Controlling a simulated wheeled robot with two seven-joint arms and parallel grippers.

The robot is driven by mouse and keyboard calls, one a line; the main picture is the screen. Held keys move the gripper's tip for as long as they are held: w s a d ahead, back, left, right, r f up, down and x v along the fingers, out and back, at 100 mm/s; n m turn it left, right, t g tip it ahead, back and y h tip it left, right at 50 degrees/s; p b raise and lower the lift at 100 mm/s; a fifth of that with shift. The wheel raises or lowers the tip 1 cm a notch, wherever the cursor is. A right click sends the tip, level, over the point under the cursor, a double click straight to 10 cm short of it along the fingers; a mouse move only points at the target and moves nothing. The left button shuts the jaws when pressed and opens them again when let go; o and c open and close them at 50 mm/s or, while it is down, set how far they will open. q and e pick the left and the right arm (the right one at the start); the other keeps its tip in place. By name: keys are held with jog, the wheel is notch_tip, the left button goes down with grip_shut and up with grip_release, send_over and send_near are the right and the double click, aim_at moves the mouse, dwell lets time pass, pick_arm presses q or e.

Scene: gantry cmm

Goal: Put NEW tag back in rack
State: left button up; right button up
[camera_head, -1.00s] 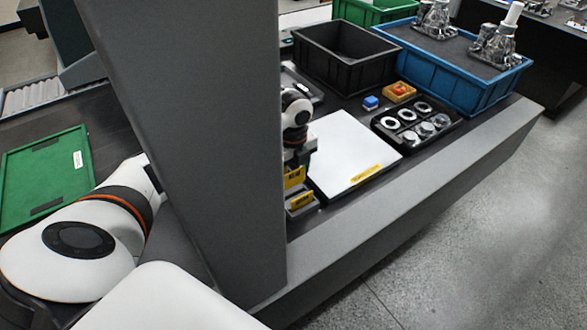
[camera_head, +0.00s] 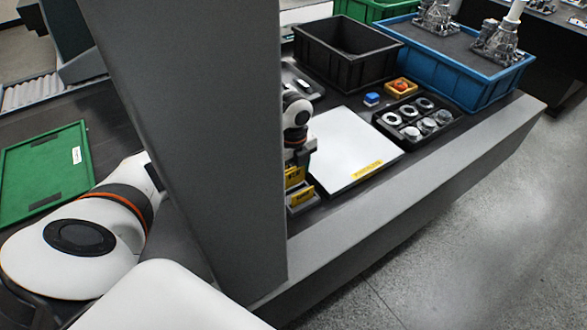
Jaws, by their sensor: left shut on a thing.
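My left gripper (camera_head: 294,163) shows just right of the large grey column, pointing down. It is shut on a yellow tag (camera_head: 294,177), whose lettering is too small to read. The tag rack (camera_head: 302,208) is a small grey holder on the bench, just below the held tag in the picture, with another yellow tag (camera_head: 301,195) in it. I cannot tell whether the held tag touches the rack. The grey column hides the left side of the gripper and possibly part of the rack. My right gripper is not in view.
A white plate (camera_head: 345,143) with a yellow label lies right of the rack. Behind are a black bin (camera_head: 345,78), a blue bin (camera_head: 450,82), a black tray of round parts (camera_head: 399,137), a blue block (camera_head: 371,99) and an orange box (camera_head: 401,87). A green tray (camera_head: 45,170) lies left.

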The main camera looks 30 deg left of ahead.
aim_at(293, 185)
pick_arm(q)
jog(key=shift+f, duration=0.25)
dwell(0.7)
jog(key=shift+f, duration=0.45)
dwell(0.7)
jog(key=shift+f, duration=0.15)
jog(key=shift+f+b, duration=0.45)
jog(key=shift+b, duration=0.05)
jog(key=shift+f, duration=0.25)
jog(key=shift+f+b, duration=0.3)
jog(key=shift+f, duration=0.05)
dwell(0.4)
